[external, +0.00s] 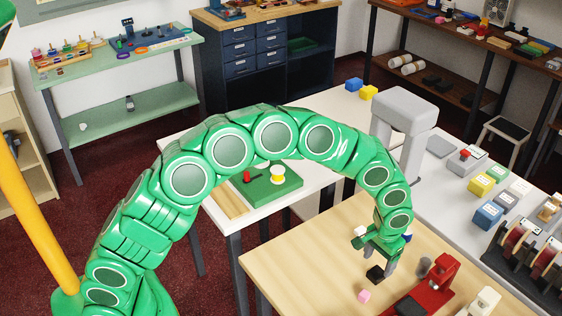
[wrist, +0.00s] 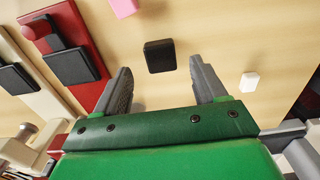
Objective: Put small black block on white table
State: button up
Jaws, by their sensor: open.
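The small black block (external: 375,274) lies on the light wooden table (external: 310,255), below my gripper (external: 378,260) in the external view. In the wrist view the black block (wrist: 160,56) sits just beyond and between the tips of my gripper (wrist: 160,70), with wood showing on both sides of it. My gripper is open and empty, pointing down. A white table (external: 318,178) stands behind the wooden one, partly hidden by my arm. It carries a green board (external: 285,190) with a yellow-and-white spool.
A pink block (external: 364,296) and a red device (external: 438,282) are close to the black block. A small white block (wrist: 249,82) lies to its right in the wrist view. A white counter (external: 440,200) with a grey arch (external: 405,108) and several colored blocks runs along the right.

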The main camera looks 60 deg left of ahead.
aim_at(376, 273)
notch_tip(376, 273, up, 6)
jog(key=shift+r, duration=0.2)
jog(key=shift+o, duration=0.5)
jog(key=shift+r, duration=0.3)
